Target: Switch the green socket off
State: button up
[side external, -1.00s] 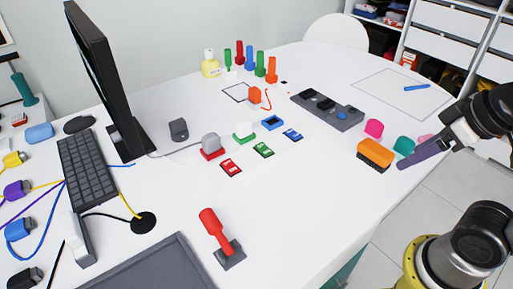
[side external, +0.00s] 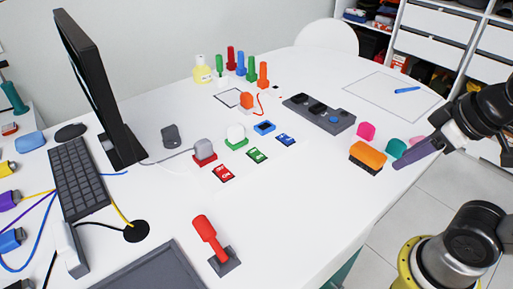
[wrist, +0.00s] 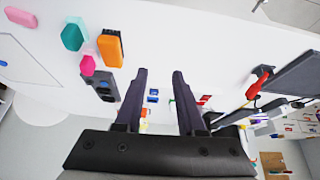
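The green socket (side external: 236,142) is a small green base with a white block (side external: 236,131) on top, near the middle of the table in the side view. A flat green switch (side external: 257,155) with white marking lies in front of it; the marking is too small to read. A red switch (side external: 222,173) and a blue switch (side external: 286,139) lie on either side. My gripper (side external: 400,163) is at the right edge of the table, well away from the socket. In the wrist view its two dark fingers (wrist: 160,72) are apart with nothing between them.
A red socket (side external: 205,159) with a grey plug and a blue socket (side external: 264,127) flank the green one. An orange brush (side external: 368,157) and a teal block (side external: 396,148) sit near my gripper. A red lever (side external: 209,234) stands at the front. White table is clear between.

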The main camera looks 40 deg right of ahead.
jog(key=shift+r+n, duration=0.1)
jog(key=shift+n, duration=0.4)
jog(key=shift+c, duration=1.1)
jog(key=r+n, duration=0.1)
jog(key=w+r+n, duration=0.1)
jog(key=r+n, duration=0.1)
jog(key=shift+w+r, duration=0.35)
jog(key=shift+r, duration=0.05)
grip_shut()
jog(key=w+a+r+n+g, duration=0.1)
jog(key=w+r+n, duration=0.3)
jog(key=w, duration=0.2)
jog(key=w+a+r+n, duration=0.1)
jog(key=w+r+n, duration=0.3)
jog(key=w, duration=0.3)
jog(key=w+a+f+n+g, duration=0.1)
jog(key=w+a+f, duration=0.3)
jog(key=w, duration=0.4)
jog(key=w+a+f+n+g, duration=0.2)
jog(key=w+a+f+n, duration=0.2)
jog(key=w+f, duration=0.2)
jog(key=shift+w+a, duration=0.25)
jog(key=shift+w, duration=0.8)
